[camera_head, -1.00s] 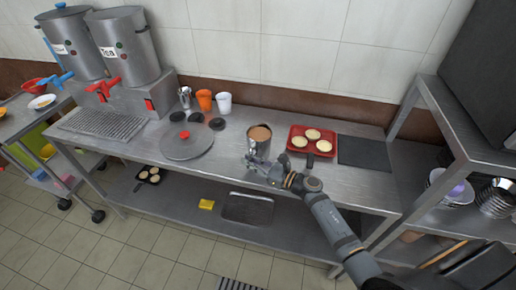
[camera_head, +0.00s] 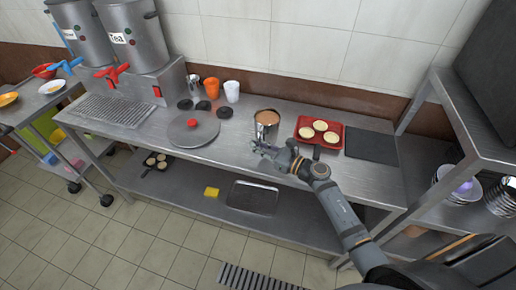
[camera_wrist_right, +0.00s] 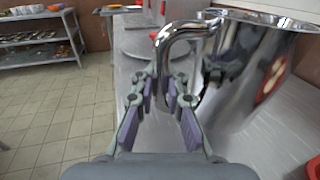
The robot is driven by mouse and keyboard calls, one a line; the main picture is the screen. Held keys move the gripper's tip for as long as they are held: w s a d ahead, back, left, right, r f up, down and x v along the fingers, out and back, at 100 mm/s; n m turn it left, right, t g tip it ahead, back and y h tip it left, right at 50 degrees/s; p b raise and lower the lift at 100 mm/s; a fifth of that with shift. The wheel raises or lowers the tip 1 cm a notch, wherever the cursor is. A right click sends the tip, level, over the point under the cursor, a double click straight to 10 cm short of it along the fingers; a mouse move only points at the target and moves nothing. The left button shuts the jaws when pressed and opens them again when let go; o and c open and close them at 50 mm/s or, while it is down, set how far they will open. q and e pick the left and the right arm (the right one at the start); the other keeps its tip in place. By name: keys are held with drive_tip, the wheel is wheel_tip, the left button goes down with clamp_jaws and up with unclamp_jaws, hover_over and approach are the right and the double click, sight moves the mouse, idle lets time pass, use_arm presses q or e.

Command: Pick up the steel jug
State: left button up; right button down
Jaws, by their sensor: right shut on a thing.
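The steel jug (camera_head: 266,130) stands upright on the steel counter in the head view, with a brown-orange content at its top. In the right wrist view the shiny jug (camera_wrist_right: 243,75) fills the upper right, with its curved handle (camera_wrist_right: 178,33) reaching toward the fingers. My right gripper (camera_head: 262,150) is at the jug's near side. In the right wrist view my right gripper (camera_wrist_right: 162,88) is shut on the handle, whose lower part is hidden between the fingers. My left gripper is not in view.
A red tray (camera_head: 338,144) with round cakes lies right of the jug, beside a dark board (camera_head: 371,146). A round lid (camera_head: 208,133) with a red knob lies to the left. Cups stand behind it, and large urns (camera_head: 128,40) stand at far left. A shelf rack rises at right.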

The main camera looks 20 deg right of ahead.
drive_tip(key=s+r+p, duration=0.2)
drive_tip(key=s+r, duration=0.8)
drive_tip(key=s, duration=0.4)
drive_tip(key=shift+r, duration=0.25)
